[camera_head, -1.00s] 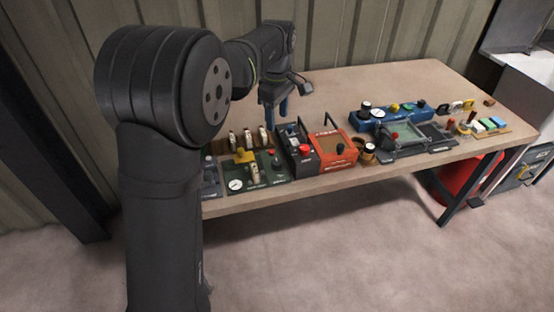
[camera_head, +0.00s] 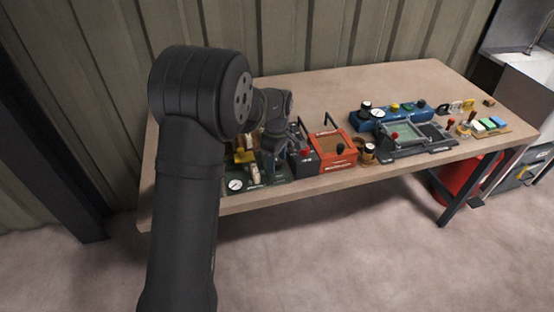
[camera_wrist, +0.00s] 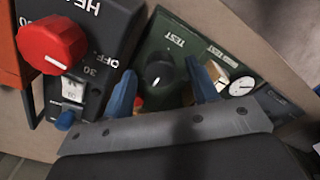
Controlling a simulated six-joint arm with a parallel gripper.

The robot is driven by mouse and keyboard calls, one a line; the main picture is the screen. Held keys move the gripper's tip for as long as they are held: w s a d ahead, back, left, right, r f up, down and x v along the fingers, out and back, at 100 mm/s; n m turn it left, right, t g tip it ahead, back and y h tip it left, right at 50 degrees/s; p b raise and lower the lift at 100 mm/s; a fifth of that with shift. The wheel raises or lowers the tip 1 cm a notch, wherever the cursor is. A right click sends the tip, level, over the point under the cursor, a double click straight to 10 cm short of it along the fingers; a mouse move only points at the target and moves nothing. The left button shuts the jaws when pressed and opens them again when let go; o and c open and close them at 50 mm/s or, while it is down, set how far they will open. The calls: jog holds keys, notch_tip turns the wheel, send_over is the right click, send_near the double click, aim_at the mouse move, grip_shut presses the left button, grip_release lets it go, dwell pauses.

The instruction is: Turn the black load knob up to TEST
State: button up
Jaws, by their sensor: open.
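The black load knob (camera_wrist: 158,72) sits on a dark green panel (camera_wrist: 150,48) in the wrist view. A white TEST label is printed on the panel above it, and a small pale pointer mark shows near the knob's lower edge. My gripper (camera_wrist: 160,70) is open, with one blue finger on each side of the knob in the picture. I cannot tell whether the fingertips touch it. In the head view my gripper (camera_head: 279,168) is over the green panel (camera_head: 247,187), and my arm hides the knob.
A dark grey heater box with a red knob (camera_wrist: 52,43) stands just left of the green panel in the wrist view. A white gauge (camera_wrist: 242,86) is at right. In the head view an orange box (camera_head: 335,148) and blue unit (camera_head: 385,121) stand right; the back of the table (camera_head: 350,85) is clear.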

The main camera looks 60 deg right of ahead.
jog(key=shift+f, duration=0.25)
jog(key=c, duration=1)
